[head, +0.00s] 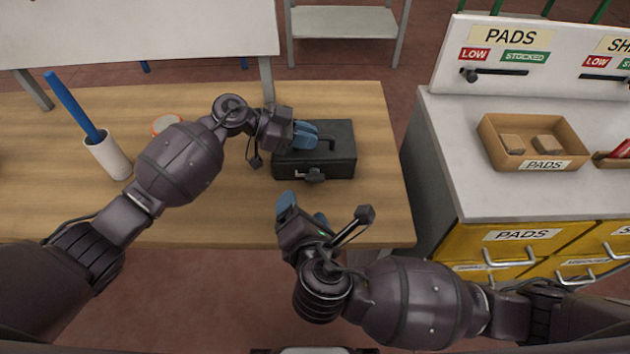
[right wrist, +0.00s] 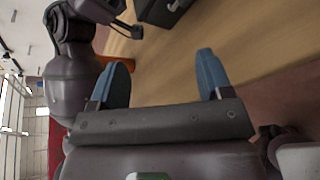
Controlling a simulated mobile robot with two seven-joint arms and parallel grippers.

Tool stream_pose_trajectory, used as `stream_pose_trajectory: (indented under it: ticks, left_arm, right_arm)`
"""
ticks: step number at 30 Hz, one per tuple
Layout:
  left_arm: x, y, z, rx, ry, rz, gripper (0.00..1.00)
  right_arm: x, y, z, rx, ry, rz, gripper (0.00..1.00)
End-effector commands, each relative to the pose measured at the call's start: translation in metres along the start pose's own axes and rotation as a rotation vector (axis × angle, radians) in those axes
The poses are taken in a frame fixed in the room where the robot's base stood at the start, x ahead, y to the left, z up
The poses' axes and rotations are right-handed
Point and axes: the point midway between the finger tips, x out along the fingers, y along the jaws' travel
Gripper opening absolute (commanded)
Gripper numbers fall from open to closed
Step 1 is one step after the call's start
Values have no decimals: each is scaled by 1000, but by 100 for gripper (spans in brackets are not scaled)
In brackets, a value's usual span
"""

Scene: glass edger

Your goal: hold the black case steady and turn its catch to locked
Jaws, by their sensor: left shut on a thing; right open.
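The black case (head: 338,160) sits upright on the wooden table, with a handle on its lid. Its catch (head: 312,175) is on the front face, with a light lever pointing left and a dark knob. My left gripper (head: 306,135) is at the left part of the case's top, shut on the case. What its fingertips grip is partly hidden. My right gripper (head: 304,208) is open and empty, in front of the case near the table's front edge. In the right wrist view its two blue fingers (right wrist: 163,80) are spread apart, and a corner of the case (right wrist: 160,10) shows at the top.
A white cup (head: 107,158) with a blue stick stands at the left of the wooden table (head: 235,215). A round orange-rimmed thing (head: 165,123) lies behind my left arm. At right, a grey counter (head: 460,160) holds a cardboard box (head: 495,155) labelled PADS, above yellow drawers.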

Motion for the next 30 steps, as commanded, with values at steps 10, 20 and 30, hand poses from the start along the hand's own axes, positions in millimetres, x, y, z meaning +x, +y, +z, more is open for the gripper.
stream_pose_trajectory:
  ticks: [10,20,30]
  left_arm:
    - [0,0,0,0,0,1,0]
    - [0,0,0,0,0,1,0]
    - [0,0,0,0,0,1,0]
  right_arm:
    - [-5,-17,8,-487,-33,-115,72]
    - [-6,-24,12,-785,-26,-174,72]
    - [18,-27,15,-827,-26,-176,72]
